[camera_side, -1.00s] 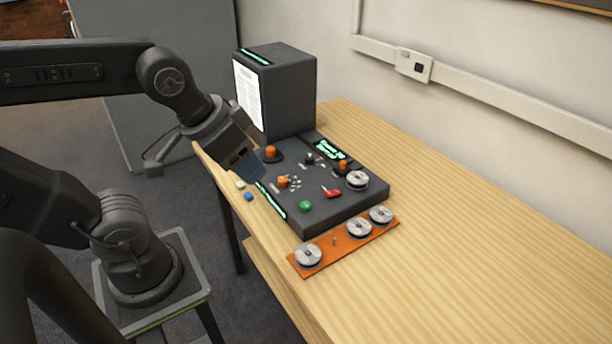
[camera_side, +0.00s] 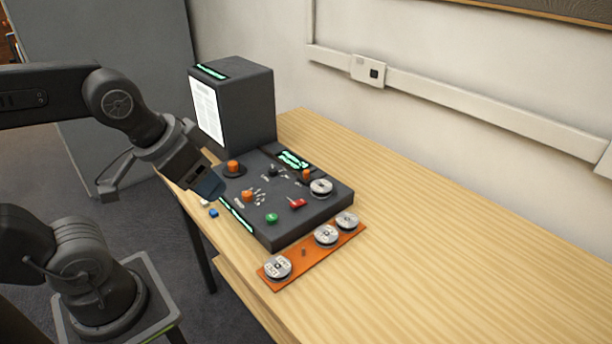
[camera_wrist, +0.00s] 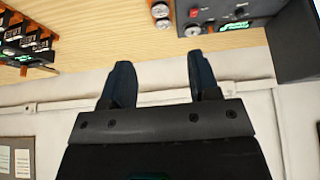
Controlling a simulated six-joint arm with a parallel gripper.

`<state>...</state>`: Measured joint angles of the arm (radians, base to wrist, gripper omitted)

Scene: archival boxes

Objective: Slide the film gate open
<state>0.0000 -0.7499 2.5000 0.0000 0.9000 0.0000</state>
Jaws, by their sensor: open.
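I cannot tell which part is the film gate. My gripper (camera_side: 212,190) is at the unit's left edge in the side view, and its fingers seem empty. In the wrist view the gripper (camera_wrist: 160,85) has its two dark fingers apart with nothing between them. Part of the unit (camera_wrist: 225,10) shows at the top of that view.
A dark box (camera_side: 245,108) with a white sheet stands behind the unit. An orange strip (camera_side: 301,266) with several silver reels lies in front. Small blue and pale pieces (camera_side: 213,212) lie at the table's left edge. The table's right side (camera_side: 440,240) is clear.

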